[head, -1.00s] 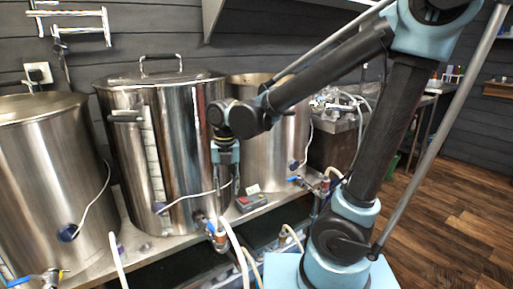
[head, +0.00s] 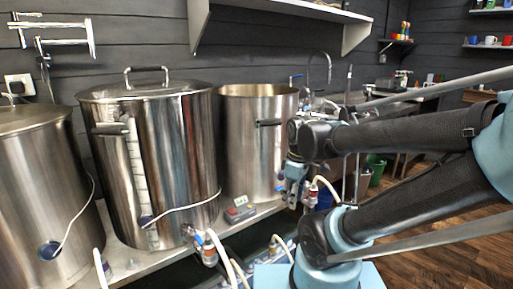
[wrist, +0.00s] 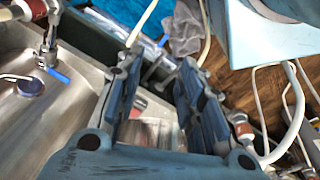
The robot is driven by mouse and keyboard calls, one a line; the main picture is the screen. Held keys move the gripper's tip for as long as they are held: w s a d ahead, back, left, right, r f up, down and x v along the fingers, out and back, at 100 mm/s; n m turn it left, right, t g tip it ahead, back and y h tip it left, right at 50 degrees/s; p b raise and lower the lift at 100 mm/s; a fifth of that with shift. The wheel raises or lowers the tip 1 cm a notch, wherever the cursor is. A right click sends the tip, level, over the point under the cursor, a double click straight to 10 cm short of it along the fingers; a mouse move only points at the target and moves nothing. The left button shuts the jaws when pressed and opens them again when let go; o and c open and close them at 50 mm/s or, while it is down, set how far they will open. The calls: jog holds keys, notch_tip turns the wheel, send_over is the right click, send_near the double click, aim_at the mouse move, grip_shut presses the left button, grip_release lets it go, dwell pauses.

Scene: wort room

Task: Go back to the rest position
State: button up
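My gripper (head: 293,190) hangs pointing down in the head view, in front of the right-hand steel kettle and beside its valve. In the wrist view my gripper (wrist: 160,65) has its two blue-grey fingers apart with nothing between them. Past the fingers are hoses and the dark shelf edge below. The exact gap between gripper and valve cannot be told.
Three steel kettles stand on a bench: the left (head: 30,190), the lidded middle (head: 180,150) and the right (head: 245,135). A small red-grey device (head: 239,212) lies on the bench. White hoses (head: 222,262) hang in front. Wooden floor (head: 455,255) is open at right.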

jog(key=s+d+f+m, duration=0.3)
jog(key=d+m, duration=0.3)
jog(key=m, duration=0.5)
jog(key=shift+s+d+f+t, duration=0.2)
jog(key=shift+s+d+t, duration=0.1)
jog(key=shift+s+d, duration=0.15)
